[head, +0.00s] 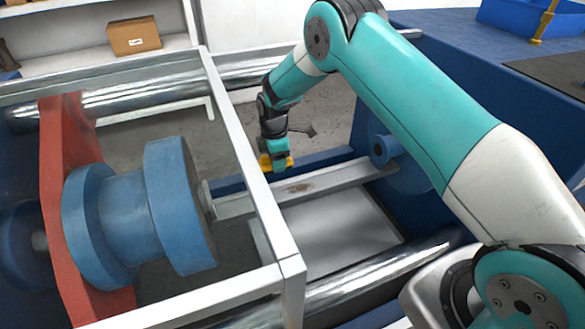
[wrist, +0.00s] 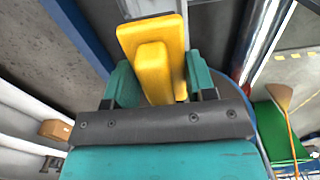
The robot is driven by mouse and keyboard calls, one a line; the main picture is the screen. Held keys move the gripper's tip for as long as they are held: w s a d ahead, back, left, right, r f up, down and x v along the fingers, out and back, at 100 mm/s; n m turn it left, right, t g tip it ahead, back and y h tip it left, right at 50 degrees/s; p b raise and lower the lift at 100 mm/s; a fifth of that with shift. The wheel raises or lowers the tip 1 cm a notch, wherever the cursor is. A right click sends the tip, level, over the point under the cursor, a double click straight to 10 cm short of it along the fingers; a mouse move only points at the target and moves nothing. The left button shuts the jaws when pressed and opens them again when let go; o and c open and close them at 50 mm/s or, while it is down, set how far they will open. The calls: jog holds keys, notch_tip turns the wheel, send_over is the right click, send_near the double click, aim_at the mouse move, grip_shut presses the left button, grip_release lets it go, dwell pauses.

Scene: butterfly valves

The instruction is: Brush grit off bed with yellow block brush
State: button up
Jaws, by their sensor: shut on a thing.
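My gripper (head: 277,160) is shut on the yellow block brush (head: 266,162), seen small and partly hidden by the fingers in the head view. In the wrist view the brush (wrist: 149,62) sits between the teal fingers of my gripper (wrist: 160,82). My gripper is just behind this rail, left of the grit in the picture. In the wrist view a grey bar lies beyond the brush; whether the brush touches it, I cannot tell.
A white frame (head: 242,160) stands left of my gripper. Behind it are a blue flanged valve body (head: 180,205) and a red plate (head: 65,165). Chrome bars (head: 375,272) run along the machine. A blue machine wall (head: 365,125) rises at right. A cardboard box (head: 134,36) sits on a shelf.

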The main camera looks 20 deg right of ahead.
jog(key=shift+w+a+f, duration=0.1)
jog(key=shift+f, duration=0.1)
jog(key=b, duration=0.7)
send_over(277, 195)
jog(key=shift+f, duration=4.95)
jog(key=shift+f+b, duration=0.55)
jog(key=shift+f, duration=0.25)
jog(key=shift+d, duration=7.55)
jog(key=shift+a+b, duration=0.75)
jog(key=shift+a, duration=6.8)
